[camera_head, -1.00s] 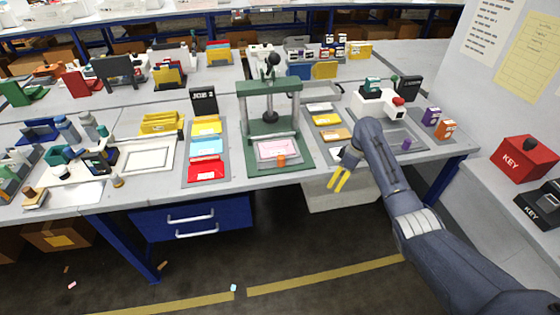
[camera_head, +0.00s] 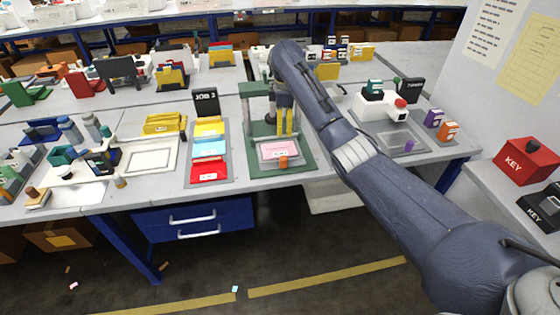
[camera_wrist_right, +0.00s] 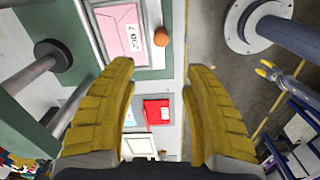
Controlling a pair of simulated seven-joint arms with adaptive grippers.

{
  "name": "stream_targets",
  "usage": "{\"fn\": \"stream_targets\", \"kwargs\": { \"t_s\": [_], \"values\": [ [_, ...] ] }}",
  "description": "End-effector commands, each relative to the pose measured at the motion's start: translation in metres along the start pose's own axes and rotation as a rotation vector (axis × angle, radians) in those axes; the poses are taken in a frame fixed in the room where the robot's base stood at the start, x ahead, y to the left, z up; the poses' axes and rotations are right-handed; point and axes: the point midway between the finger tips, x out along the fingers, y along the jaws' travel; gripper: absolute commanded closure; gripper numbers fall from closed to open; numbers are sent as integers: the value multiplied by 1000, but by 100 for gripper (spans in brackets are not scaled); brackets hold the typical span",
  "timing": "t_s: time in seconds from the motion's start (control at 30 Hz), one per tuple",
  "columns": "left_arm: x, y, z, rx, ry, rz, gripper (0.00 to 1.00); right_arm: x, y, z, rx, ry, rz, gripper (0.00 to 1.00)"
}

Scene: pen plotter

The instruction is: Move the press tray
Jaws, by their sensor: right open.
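The press tray (camera_head: 266,162) is a shallow grey tray with a pink card (camera_head: 279,149) in it and an orange knob (camera_head: 283,162) at its front edge. It sits on the green base of the press (camera_head: 252,111). The card, marked JOB 7, shows in the right wrist view (camera_wrist_right: 120,28), with the knob (camera_wrist_right: 161,37) beside it. My right gripper (camera_head: 285,122) is open and empty, fingers pointing down at the press, above and behind the tray and apart from the knob. What looks like my left gripper (camera_wrist_right: 265,69) is small at the right of the wrist view; its opening is unclear.
A rack of yellow, blue and red cards (camera_head: 209,146) lies left of the press. A white stamping machine (camera_head: 383,105) stands to the right.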

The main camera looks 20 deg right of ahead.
Motion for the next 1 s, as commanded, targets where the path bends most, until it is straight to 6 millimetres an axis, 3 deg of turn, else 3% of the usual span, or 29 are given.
{"fn": "stream_targets", "kwargs": {
  "t_s": [0.57,1.0],
  "values": [
    [0,-1,-2,0,3,-1,56,54,-2,1,2,-1,-9,50],
    [0,-1,0,0,0,-1,56,118,-2,1,2,-3,-8,50]
  ]
}}
